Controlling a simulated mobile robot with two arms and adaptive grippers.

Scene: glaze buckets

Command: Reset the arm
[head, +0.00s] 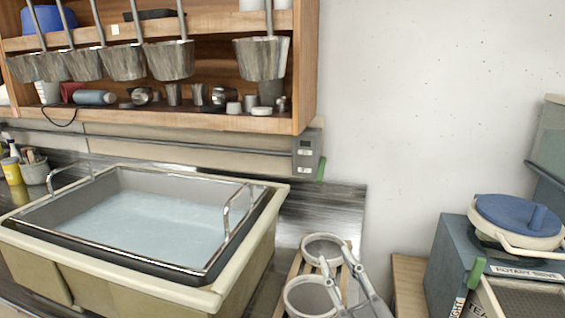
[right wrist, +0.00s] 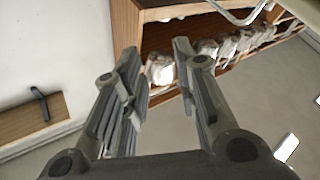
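My right gripper (head: 334,256) is at the bottom of the head view, right of the basin and in front of two round sieve-like rims. In the right wrist view its two grey fingers (right wrist: 157,52) stand apart with nothing between them. A shelf with pale metal vessels shows beyond the gap. My left gripper is not in the head view.
Several metal buckets (head: 169,60) hang from a wooden shelf (head: 306,70) above. Two round rims (head: 305,284) lie near the gripper. A blue-lidded bucket (head: 515,215) sits on a grey box at right.

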